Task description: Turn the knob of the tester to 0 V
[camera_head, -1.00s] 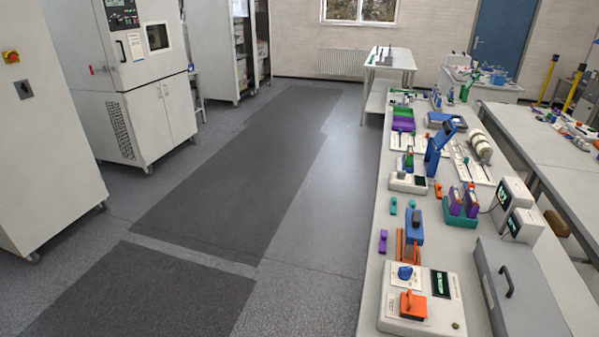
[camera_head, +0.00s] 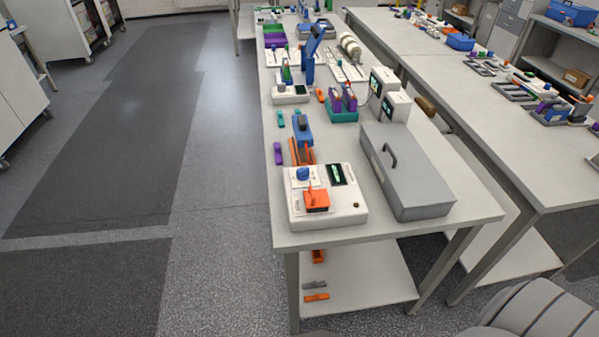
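A white box-shaped tester (camera_head: 350,212) sits on the near left end of the long table. On its top are a blue knob (camera_head: 303,174) on a white plate, a dark display (camera_head: 337,174) with green lit characters, and an orange block (camera_head: 316,199) in front of the knob. A small dark round part (camera_head: 356,205) is at its near right corner. The display text and the knob's exact pointing are too small to read. Neither gripper is in view.
A grey lidded case (camera_head: 410,185) lies right of the tester. Behind stand an orange and blue device (camera_head: 303,135), a teal rack (camera_head: 343,116) and two white meters (camera_head: 395,107). The lower shelf (camera_head: 365,280) holds small parts. Grey floor (camera_head: 220,250) left of the table is clear.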

